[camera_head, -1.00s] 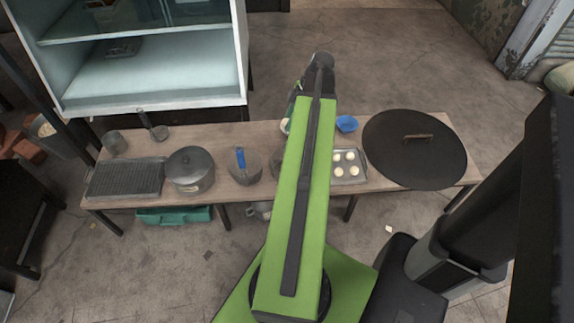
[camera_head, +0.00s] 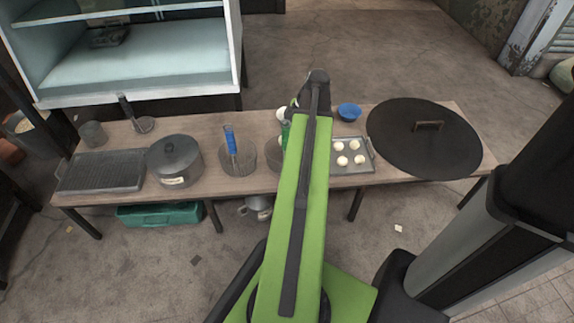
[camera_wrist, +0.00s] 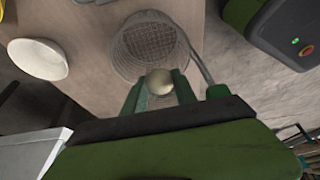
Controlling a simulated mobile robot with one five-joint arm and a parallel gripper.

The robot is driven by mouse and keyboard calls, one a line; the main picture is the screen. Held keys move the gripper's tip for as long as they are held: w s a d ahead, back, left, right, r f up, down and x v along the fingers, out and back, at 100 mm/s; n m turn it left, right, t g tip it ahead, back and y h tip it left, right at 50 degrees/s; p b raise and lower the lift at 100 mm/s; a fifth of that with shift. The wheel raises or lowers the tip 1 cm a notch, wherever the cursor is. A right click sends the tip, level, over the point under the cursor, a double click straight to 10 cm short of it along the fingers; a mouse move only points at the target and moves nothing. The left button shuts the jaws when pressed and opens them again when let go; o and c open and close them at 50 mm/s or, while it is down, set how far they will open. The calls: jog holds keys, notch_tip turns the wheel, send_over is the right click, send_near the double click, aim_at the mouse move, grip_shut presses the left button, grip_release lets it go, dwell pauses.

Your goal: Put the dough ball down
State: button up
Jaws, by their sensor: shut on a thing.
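A pale dough ball (camera_wrist: 159,80) is held between the green fingers of my gripper (camera_wrist: 161,88) in the wrist view. My gripper is shut on it. A round wire-mesh basket (camera_wrist: 149,45) with a long handle lies just beyond the ball in that view. I cannot tell the height of the ball over it. In the head view my green arm hides most of the gripper and the held ball. Several other dough balls (camera_head: 341,160) rest on a metal tray (camera_head: 336,169) to the right of my arm.
A white bowl (camera_wrist: 38,58) stands left of the basket in the wrist view. The wooden table (camera_head: 210,128) also carries a lidded pot (camera_head: 174,158), a grill plate (camera_head: 103,172), a blue bowl (camera_head: 349,112) and a large black round lid (camera_head: 424,139). A display cabinet (camera_head: 140,68) stands behind at left.

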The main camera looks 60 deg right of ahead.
notch_tip(320, 180, down, 11)
jog(key=b, duration=0.9)
jog(key=shift+b, duration=0.4)
jog(key=shift+r, duration=0.15)
jog(key=o, duration=0.5)
jog(key=shift+f, duration=0.2)
jog(key=shift+c, duration=0.2)
jog(key=shift+o, duration=0.9)
jog(key=shift+r, duration=0.15)
